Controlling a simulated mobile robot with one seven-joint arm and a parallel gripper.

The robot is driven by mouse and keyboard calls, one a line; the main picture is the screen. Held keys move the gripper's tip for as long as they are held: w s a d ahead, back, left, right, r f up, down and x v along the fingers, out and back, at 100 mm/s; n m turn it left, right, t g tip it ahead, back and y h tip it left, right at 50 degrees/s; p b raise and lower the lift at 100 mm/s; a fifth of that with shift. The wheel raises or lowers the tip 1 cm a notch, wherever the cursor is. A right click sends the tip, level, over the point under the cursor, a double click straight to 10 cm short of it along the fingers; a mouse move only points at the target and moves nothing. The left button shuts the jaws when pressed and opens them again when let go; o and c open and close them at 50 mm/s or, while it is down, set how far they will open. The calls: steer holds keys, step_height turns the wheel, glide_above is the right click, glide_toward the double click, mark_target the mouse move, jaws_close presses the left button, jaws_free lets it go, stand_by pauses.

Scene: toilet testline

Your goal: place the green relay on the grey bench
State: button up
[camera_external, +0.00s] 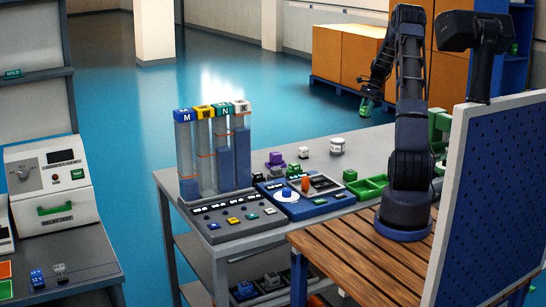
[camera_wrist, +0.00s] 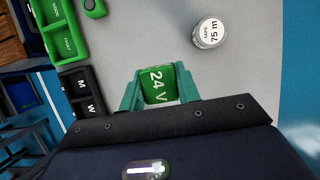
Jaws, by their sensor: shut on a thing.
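My gripper (camera_external: 366,98) is shut on the green relay (camera_wrist: 157,84), which is marked "24 V". The green fingertips (camera_wrist: 160,90) press on its two sides in the wrist view. The relay also shows small in the external view (camera_external: 364,106), hanging below my wrist and held up in the air. The grey bench (camera_external: 385,140) runs across the middle of the external view. In the wrist view the bare bench top (camera_wrist: 135,38) lies behind and below the relay, with visible space between. The relay's underside is hidden.
A green two-part tray (camera_external: 372,186), a green block (camera_external: 349,175), black bins (camera_wrist: 82,90) and a purple piece (camera_external: 275,158) are also there. Bare bench lies between tray and roll.

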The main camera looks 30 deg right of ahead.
mark_target(360, 159)
step_height(360, 159, down, 20)
steer(key=shift+r, duration=0.1)
stand_by(0.5)
steer(key=o, duration=1)
steer(key=shift+f, duration=0.2)
steer(key=shift+r, duration=0.1)
